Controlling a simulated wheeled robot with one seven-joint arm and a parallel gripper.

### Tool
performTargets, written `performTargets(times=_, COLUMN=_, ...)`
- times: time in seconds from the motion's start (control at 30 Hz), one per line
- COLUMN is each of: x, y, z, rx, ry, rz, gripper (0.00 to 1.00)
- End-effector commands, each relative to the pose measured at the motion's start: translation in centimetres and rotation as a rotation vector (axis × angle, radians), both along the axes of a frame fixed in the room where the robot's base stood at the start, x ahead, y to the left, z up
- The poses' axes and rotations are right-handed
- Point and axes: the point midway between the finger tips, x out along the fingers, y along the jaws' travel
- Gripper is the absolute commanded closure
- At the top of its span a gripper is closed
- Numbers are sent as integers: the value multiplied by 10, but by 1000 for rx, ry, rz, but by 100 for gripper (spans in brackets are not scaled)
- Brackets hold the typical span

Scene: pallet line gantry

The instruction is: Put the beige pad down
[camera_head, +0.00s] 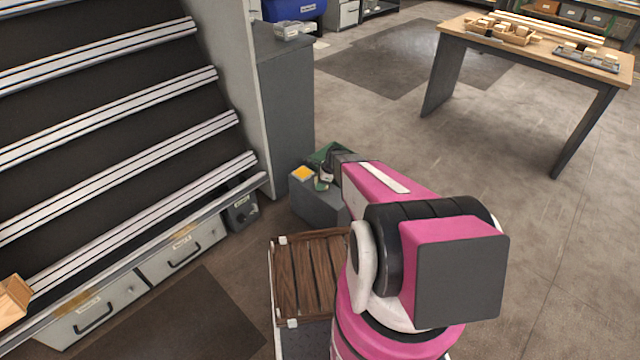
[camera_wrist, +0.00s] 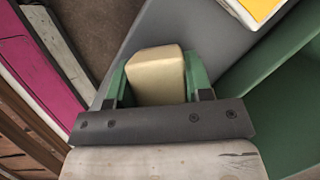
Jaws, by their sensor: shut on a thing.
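The beige pad (camera_wrist: 155,75) is a small block with rounded edges. In the wrist view it sits between the green fingers of my gripper (camera_wrist: 157,88), which is shut on it. A grey surface (camera_wrist: 205,35) lies below and beyond the pad; I cannot tell whether the pad touches it. In the head view my gripper (camera_head: 324,177) is beside a grey box-shaped stand (camera_head: 315,207), left of my arm. The pad cannot be made out clearly there.
A yellow square with a white border (camera_head: 302,173) lies on the stand. A green bin (camera_wrist: 295,115) is at the right of the wrist view. A slatted wooden pallet (camera_head: 300,275) is nearer, a sloped rack (camera_head: 120,130) stands left, and a table (camera_head: 545,50) stands back right.

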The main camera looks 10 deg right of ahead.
Motion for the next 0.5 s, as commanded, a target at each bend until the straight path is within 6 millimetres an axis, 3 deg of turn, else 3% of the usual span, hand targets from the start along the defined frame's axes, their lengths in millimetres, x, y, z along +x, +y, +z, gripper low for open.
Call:
performTargets(times=0.13, x=0, y=0, z=-3, rx=0, ry=0, rz=0, gripper=81)
performTargets(times=0.17, x=0, y=0, z=-2, rx=0, ry=0, rz=0, gripper=44)
performTargets(times=0.2, x=0, y=0, z=-2, rx=0, ry=0, rz=0, gripper=31)
performTargets(times=0.5, x=0, y=0, z=-2, rx=0, ry=0, rz=0, gripper=28)
